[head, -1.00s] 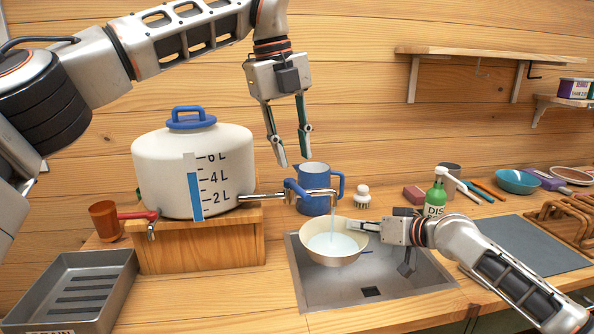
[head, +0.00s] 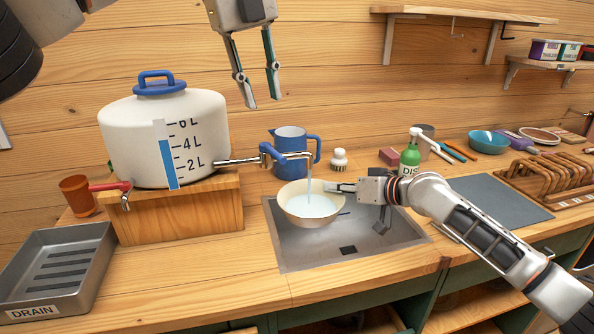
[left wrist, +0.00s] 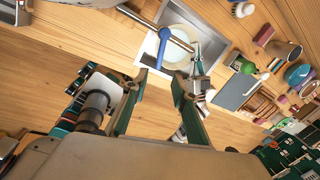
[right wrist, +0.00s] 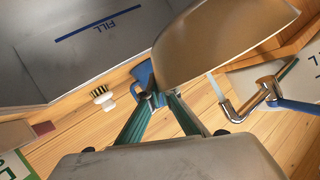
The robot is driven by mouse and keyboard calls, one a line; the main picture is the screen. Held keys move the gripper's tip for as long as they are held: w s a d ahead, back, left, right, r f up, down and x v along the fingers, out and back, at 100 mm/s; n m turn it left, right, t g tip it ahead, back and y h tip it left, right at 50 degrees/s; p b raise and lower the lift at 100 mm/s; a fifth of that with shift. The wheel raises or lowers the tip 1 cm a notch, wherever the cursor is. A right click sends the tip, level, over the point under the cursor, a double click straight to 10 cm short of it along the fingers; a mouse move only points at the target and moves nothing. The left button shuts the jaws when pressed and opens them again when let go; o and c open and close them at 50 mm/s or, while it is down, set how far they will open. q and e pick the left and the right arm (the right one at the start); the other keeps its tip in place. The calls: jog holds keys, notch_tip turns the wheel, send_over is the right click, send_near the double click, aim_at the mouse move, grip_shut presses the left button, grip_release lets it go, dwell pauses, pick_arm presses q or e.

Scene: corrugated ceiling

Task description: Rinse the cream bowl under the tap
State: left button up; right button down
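The cream bowl (head: 322,217) is under the metal tap (head: 300,157), over the sink (head: 290,255). A thin stream falls from the spout into it, and pale water lies inside. My right gripper (head: 345,188) is shut on the bowl's right rim; the bowl's underside also shows in the right wrist view (right wrist: 225,35). The tap's blue lever (head: 268,152) is by the spout. The white tank (head: 165,130) has a blue level strip. My left gripper (head: 262,95) is open and empty, high above the tap; its spread fingers show in the left wrist view (left wrist: 160,92).
A blue jug (head: 290,145) stands behind the tap, with a brush (head: 339,160) and a green soap bottle (head: 412,157) to the right. A grey drain tray (head: 60,255) is at the left. A grey mat (head: 490,200) lies bare at the right.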

aim_at(273, 153)
pick_arm(q)
grip_shut()
jog(key=w+d+f+n, duration=0.1)
jog(key=f+n, duration=0.5)
jog(key=n, duration=0.3)
jog(key=w+d+f+n+t+h, duration=0.1)
jog(key=d+f+n, duration=0.1)
jog(key=f+n, duration=0.3)
jog(key=shift+w+d+f+n, duration=0.25)
jog(key=shift+f+n, duration=0.1)
jog(key=shift+n, duration=1.65)
